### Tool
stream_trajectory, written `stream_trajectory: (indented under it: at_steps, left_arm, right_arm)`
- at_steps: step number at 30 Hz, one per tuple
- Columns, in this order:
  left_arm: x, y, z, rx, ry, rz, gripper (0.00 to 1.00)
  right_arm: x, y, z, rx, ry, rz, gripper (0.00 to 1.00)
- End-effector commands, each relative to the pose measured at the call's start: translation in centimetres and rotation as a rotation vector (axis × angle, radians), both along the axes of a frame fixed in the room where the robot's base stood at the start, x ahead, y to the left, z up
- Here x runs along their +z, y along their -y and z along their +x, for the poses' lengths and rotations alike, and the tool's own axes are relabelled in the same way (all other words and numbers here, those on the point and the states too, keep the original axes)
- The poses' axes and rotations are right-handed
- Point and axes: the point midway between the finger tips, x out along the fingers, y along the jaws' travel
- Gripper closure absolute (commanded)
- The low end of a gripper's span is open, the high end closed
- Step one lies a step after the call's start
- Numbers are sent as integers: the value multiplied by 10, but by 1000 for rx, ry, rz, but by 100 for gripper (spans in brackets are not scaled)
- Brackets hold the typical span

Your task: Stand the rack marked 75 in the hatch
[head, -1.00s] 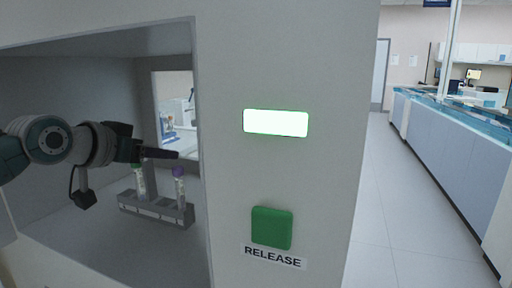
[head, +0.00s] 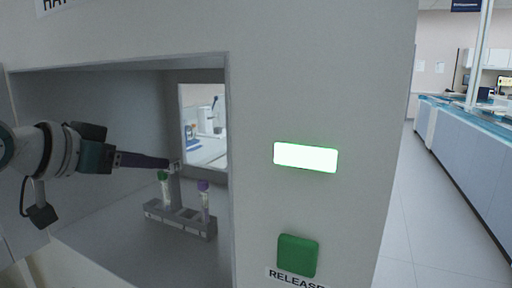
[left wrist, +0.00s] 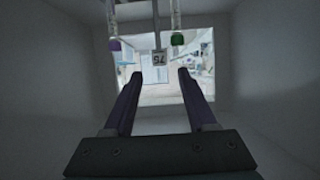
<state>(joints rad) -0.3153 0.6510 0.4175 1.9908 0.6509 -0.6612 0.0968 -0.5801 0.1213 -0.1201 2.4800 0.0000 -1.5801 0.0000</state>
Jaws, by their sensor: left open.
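The grey rack (head: 181,222) stands upright on the floor of the hatch (head: 110,238). It holds a green-capped tube (head: 165,190) and a purple-capped tube (head: 204,202). A tag on its upright handle (head: 175,168) reads 75 in the left wrist view (left wrist: 159,58), where it appears upside down. My left gripper (head: 166,163) reaches into the hatch from the left, its fingertips close to the tag. In the left wrist view its two fingers (left wrist: 159,75) are apart with nothing between them. My right gripper is not in view.
A green RELEASE button (head: 297,255) and a lit, green-edged panel (head: 306,157) are on the wall right of the opening. A window (head: 204,125) is at the back of the hatch. A long counter (head: 470,140) and clear floor lie to the right.

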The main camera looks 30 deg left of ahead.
Motion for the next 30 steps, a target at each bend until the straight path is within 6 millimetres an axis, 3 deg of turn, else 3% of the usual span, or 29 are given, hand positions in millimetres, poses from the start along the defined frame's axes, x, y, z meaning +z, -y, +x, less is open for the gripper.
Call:
stream_trajectory:
  at_steps: [5,8,11,15,18,21,23,30]
  left_arm:
    - [5,2,-14,0,-3,1,43]
    - [-11,15,-23,-15,-55,1,43]
    - [-56,52,-46,-59,-210,10,43]
    - [-122,130,-108,-153,-511,33,43]
    - [-142,180,-156,-209,-694,45,43]
    - [-144,208,-189,-236,-808,51,43]
    - [-144,216,-200,-242,-847,53,43]
    - [-143,220,-206,-245,-870,58,43]
  right_arm:
    - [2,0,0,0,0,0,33]
    - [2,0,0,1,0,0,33]
    - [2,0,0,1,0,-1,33]
    - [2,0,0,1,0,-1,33]
    - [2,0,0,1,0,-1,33]
    - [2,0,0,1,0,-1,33]
    - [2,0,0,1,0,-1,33]
    - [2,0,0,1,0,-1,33]
